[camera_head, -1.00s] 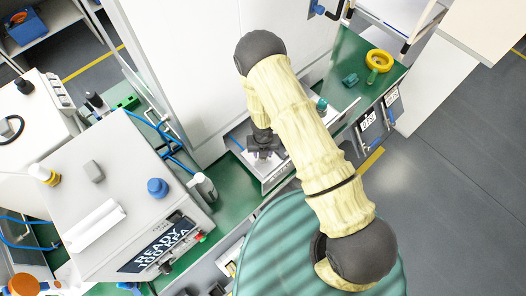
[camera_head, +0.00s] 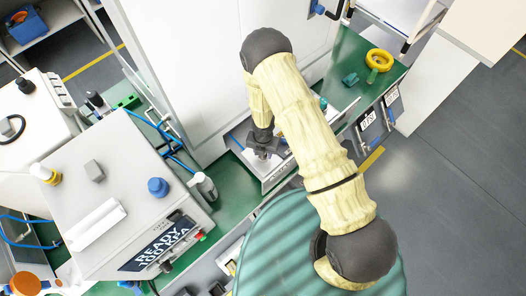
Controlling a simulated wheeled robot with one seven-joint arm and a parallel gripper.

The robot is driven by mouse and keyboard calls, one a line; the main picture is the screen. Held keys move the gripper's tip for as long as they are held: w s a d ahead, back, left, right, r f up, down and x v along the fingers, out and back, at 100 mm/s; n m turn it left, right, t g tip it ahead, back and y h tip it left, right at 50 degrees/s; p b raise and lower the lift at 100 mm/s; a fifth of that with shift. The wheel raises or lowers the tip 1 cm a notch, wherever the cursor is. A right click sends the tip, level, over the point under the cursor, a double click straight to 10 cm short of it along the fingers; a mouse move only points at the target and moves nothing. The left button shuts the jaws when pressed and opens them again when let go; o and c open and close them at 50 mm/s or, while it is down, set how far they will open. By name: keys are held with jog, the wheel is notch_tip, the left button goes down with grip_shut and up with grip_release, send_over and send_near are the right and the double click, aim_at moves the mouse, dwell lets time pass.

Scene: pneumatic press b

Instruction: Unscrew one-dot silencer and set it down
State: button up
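My gripper (camera_head: 263,150) points down over a pale shallow tray or box (camera_head: 277,178) on the green bench, close to the white cabinet. Its fingers are small and dark, so I cannot tell whether they are open, shut or holding something. I cannot make out a silencer with one dot. A small teal fitting (camera_head: 350,79) lies on the bench at the upper right. Another teal piece (camera_head: 323,103) shows partly behind my forearm. My arm hides part of the bench and tray.
A grey press unit reading "READY 100 KPA" (camera_head: 160,243) stands at the left, with a blue knob (camera_head: 157,187) on top. A grey-white bottle (camera_head: 204,186) is beside it. The tall white cabinet (camera_head: 210,60) bounds the back.

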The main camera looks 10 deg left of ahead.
jog(key=shift+m, duration=0.8)
jog(key=shift+m+b, duration=0.45)
jog(key=shift+m, duration=0.45)
jog(key=c, duration=0.6)
jog(key=shift+o, duration=0.2)
jog(key=shift+n, duration=0.9)
jog(key=shift+n, duration=0.9)
